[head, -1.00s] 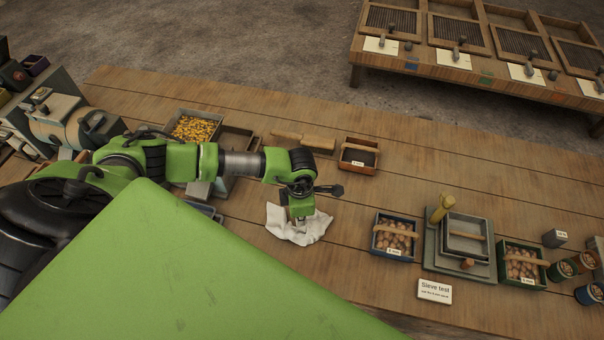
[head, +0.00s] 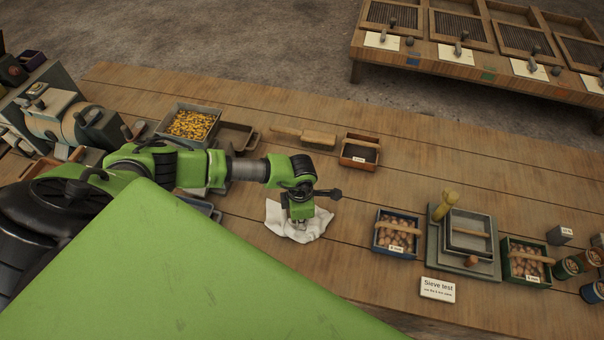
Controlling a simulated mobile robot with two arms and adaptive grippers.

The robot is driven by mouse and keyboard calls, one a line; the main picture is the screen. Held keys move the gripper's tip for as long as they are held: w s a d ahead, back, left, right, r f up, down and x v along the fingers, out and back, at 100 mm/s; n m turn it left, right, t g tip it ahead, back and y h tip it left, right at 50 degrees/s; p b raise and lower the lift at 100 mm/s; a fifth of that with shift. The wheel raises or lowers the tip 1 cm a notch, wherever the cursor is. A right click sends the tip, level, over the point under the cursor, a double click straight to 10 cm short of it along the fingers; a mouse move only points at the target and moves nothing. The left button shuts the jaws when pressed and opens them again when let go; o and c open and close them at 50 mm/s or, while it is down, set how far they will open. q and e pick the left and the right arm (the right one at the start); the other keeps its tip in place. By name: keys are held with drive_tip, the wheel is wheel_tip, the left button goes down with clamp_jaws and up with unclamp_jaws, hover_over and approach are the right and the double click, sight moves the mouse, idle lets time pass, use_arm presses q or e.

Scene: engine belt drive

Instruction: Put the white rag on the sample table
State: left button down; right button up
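The white rag (head: 284,222) lies crumpled on the wooden table (head: 345,275), left of the blue box of brown lumps. My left gripper (head: 299,222) points down right over the rag, its tips at or against the cloth. The wrist hides the fingers, so I cannot tell whether they are open or closed on it. My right gripper is not in view. No sign in view names the sample table.
A blue box (head: 397,233), a sieve stand (head: 462,243), a green box (head: 525,262) and a "Sieve test" sign (head: 438,288) stand to the right. A brush (head: 305,137) and a brown bin (head: 359,152) lie behind. Another table (head: 440,67) stands at the back right.

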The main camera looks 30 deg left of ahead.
use_arm(q)
wheel_tip(320, 180, down, 2)
drive_tip(key=shift+f+b, duration=0.25)
drive_tip(key=shift+b, duration=0.45)
drive_tip(key=shift+r, duration=0.1)
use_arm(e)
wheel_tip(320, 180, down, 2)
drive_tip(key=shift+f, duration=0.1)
use_arm(q)
drive_tip(key=shift+r, duration=0.1)
wheel_tip(320, 180, up, 9)
drive_tip(key=p, duration=0.5)
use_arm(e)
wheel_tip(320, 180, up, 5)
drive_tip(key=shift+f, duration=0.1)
